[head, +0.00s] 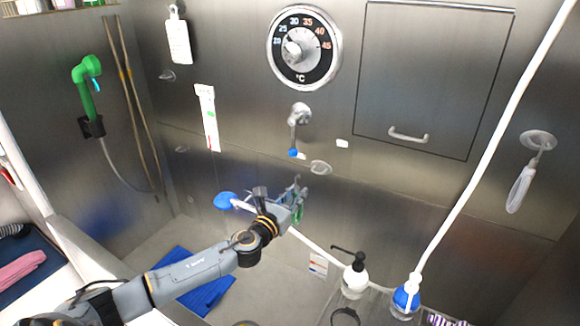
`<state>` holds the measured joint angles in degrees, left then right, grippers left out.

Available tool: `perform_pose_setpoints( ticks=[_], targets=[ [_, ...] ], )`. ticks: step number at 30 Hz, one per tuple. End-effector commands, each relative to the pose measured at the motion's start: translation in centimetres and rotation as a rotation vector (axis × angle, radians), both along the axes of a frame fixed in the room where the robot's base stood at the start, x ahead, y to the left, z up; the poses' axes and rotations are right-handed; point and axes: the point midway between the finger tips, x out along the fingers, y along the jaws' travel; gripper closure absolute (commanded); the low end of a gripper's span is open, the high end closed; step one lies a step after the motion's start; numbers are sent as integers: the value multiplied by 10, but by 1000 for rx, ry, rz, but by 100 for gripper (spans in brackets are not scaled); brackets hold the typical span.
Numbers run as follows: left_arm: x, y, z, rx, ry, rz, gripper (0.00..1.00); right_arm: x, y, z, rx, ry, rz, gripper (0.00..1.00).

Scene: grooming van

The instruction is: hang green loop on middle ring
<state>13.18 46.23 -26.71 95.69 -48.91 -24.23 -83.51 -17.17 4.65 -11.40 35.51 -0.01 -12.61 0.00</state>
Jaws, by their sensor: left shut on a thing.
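My left gripper (299,200) is in front of the back metal wall, just below the middle of the view. It is shut on the green loop (299,214), of which only a small part shows at the fingers. A clear round ring mount (321,167) is on the wall just above and to the right of the gripper, apart from it. Another mount (538,140) at the right has a white loop (520,189) hanging from it. Smaller clear mounts (167,75) are on the wall at the left. My right gripper is not in view.
A tap lever (293,135) with a blue tip sticks out above the gripper, under the temperature dial (304,47). A blue round head (226,200) is left of the gripper. A pump bottle (355,275) and a blue-topped bottle (405,298) stand at the lower right.

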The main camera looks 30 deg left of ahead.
Motion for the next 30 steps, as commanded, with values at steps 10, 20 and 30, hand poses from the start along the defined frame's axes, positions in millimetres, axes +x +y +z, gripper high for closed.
perform_pose_setpoints(
  ticks=[10,20,30],
  targets=[
    [-2,-8,-14,1,-3,34,100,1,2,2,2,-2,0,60],
    [24,-6,-14,0,-3,33,100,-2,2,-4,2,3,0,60],
    [51,-5,-14,-1,-3,32,100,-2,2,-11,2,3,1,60]
  ],
)
